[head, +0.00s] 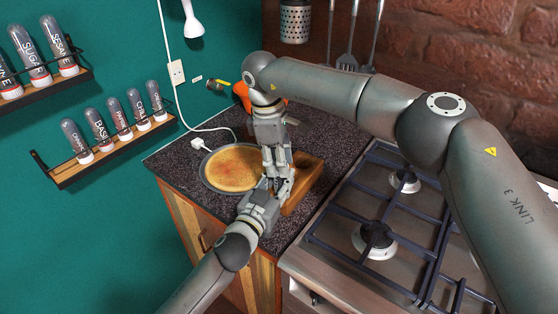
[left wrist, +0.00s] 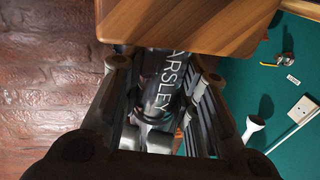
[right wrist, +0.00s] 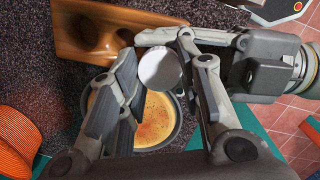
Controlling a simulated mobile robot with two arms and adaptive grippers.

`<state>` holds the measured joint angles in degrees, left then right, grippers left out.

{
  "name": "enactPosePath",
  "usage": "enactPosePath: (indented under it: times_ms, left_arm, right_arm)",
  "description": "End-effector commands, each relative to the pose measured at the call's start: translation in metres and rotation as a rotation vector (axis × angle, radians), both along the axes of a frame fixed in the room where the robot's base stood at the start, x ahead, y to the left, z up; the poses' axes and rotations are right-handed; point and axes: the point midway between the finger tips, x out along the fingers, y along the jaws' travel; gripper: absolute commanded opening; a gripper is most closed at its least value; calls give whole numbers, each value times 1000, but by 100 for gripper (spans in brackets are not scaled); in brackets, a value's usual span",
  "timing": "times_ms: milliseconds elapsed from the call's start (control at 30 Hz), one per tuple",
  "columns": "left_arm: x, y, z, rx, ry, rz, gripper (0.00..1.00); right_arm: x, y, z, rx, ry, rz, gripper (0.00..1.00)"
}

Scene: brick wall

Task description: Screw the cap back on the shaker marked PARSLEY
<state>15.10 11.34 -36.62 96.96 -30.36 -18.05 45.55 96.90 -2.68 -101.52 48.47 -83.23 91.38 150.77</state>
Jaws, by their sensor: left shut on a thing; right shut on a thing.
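The shaker marked PARSLEY (left wrist: 166,85) is a dark tube with white letters, between the fingers of my left gripper (left wrist: 163,75) in the left wrist view. In the head view my left gripper (head: 271,187) comes in from below, close to the wooden block. My right gripper (head: 278,178) points down from above, meeting the left one. In the right wrist view a round white cap (right wrist: 160,68) is between the right fingers, beside the left gripper's fingers. Whether the cap touches the shaker's mouth is hidden. The shaker is hidden by the grippers in the head view.
A pan with a flat yellow food (head: 234,168) lies on the dark counter left of the grippers. A wooden block (head: 303,180) stands right behind them. The gas hob (head: 375,235) is to the right. Wall racks (head: 115,150) hold several labelled shakers.

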Motion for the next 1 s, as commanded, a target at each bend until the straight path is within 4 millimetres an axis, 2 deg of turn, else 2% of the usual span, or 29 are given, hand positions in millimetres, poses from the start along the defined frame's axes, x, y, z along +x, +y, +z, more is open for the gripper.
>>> enactPosePath:
  times_ms: [100,200,533,567,700,1000]
  left_arm:
    - [-1,0,-1,1,2,-1,0]
    - [-1,0,-1,1,2,-1,0]
    - [-1,-1,-1,1,2,-1,0]
    - [-1,-1,-1,1,2,-1,0]
    - [-1,-1,-1,1,2,-1,0]
    - [-1,0,-1,0,2,-1,0]
  right_arm:
    - [1,0,0,12,0,-171,26]
    - [1,0,0,16,1,-248,26]
    - [1,0,1,17,0,-269,26]
    - [1,0,1,17,0,-269,35]
    - [1,0,0,16,0,-269,53]
    - [1,0,0,16,0,-268,54]
